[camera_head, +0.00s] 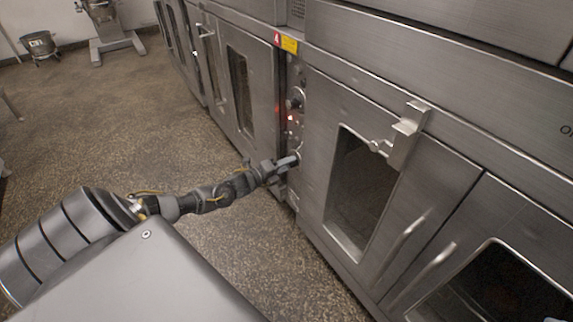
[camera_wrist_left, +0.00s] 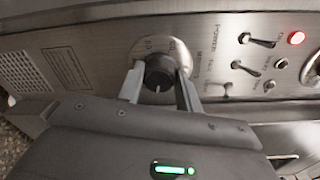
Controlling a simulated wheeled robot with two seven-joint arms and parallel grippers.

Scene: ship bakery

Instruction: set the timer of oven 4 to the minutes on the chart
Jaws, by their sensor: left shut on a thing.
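Oven 4 has a narrow control panel (camera_head: 296,112) beside its metal door, under a red label with a 4 (camera_head: 277,39). In the left wrist view, the round dark timer knob (camera_wrist_left: 158,70) sits on a pale dial plate (camera_wrist_left: 174,50) next to the word MINUTES. My left gripper (camera_head: 289,162) is at the low end of the panel. Its two fingers, seen in the left wrist view, stand on either side of the knob and are shut on it. The dial marks are too small and partly hidden to read. No chart is in view. My right gripper is out of view.
Beside the timer are toggle switches (camera_wrist_left: 257,41) and a lit red lamp (camera_wrist_left: 296,38). A door latch (camera_head: 405,134) juts out to the right of the panel. The speckled floor is open to the left. A bucket (camera_head: 41,46) stands far back.

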